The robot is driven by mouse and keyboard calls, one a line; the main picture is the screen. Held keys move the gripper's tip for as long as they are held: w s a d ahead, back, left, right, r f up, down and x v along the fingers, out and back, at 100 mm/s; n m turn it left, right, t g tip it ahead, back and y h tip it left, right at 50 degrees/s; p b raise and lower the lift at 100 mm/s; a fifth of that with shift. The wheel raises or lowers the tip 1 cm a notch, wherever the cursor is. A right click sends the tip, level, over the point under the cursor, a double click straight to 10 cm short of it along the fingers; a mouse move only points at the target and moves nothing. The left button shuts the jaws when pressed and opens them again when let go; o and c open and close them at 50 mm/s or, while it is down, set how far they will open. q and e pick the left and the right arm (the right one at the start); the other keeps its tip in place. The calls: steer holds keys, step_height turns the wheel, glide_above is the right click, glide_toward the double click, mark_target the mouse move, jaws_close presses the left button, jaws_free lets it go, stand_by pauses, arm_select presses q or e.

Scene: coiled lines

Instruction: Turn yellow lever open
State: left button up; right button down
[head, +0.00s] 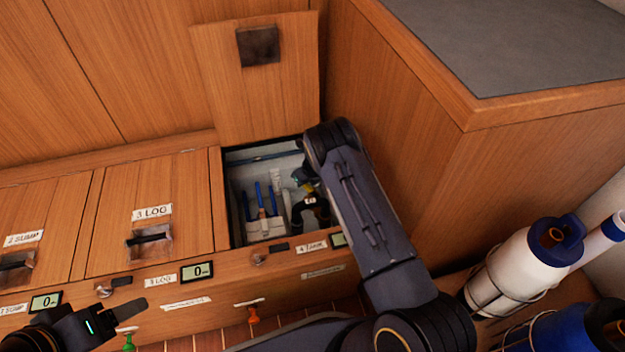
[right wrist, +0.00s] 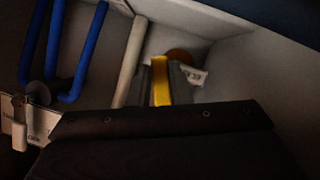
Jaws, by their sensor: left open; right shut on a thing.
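The yellow lever (right wrist: 160,80) shows in the right wrist view as a short upright yellow bar between the grey fingers of my right gripper (right wrist: 163,86). The fingers are shut on it. In the head view my right arm reaches down into the open locker (head: 233,205), and only a small hint of yellow shows there beside dark fittings (head: 312,203). The lever's base and pivot are hidden by the gripper. My left gripper (head: 118,319) is open and empty at the lower left, in front of the locker fronts.
Blue pipes (right wrist: 72,60) and a pale pipe (right wrist: 131,62) stand beside the lever. The raised lid (head: 255,85) leans behind the opening. Closed lids labelled 3 LOG (head: 150,225) and 2 SUMP (head: 40,235) lie left.

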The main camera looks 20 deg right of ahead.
steer(key=shift+d, duration=0.1)
stand_by(0.3)
steer(key=c, duration=1.3)
jaws_free()
